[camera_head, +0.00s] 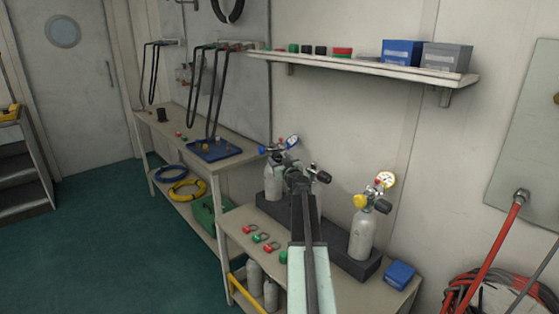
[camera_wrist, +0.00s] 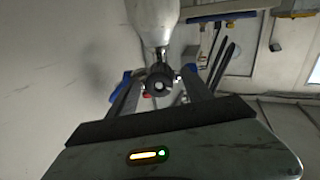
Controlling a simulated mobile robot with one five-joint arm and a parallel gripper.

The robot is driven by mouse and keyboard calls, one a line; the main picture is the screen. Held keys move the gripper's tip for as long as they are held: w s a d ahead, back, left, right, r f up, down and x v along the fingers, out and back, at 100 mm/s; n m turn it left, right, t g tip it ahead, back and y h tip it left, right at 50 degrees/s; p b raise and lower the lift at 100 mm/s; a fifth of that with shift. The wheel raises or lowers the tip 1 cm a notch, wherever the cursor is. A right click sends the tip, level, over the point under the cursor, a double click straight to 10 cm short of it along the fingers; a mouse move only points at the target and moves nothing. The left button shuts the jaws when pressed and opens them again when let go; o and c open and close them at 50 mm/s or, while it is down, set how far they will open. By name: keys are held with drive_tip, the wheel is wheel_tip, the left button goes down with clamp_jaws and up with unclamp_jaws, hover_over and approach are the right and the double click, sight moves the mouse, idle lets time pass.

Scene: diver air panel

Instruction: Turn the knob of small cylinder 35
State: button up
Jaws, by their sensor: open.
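My gripper (camera_wrist: 160,92) is open, its two dark fingers on either side of a round black knob (camera_wrist: 158,84) with a pale centre. The knob is on the valve end of a grey cylinder (camera_wrist: 152,18), which shows upside down in the wrist view. Contact between fingers and knob cannot be told. In the head view my gripper (camera_head: 300,178) is at the middle of the cylinder row and hides most of what is behind it. A black knob (camera_head: 323,176) shows just right of it. No number 35 is readable on any cylinder.
A cylinder (camera_head: 361,236) with a yellow knob and gauge stands to the right in a dark rack (camera_head: 350,264). Another cylinder (camera_head: 273,180) with a blue knob stands to the left. A blue box (camera_head: 399,274) lies at the bench's right. A shelf (camera_head: 370,68) runs above.

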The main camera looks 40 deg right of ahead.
clamp_jaws()
drive_tip(key=shift+m, duration=0.3)
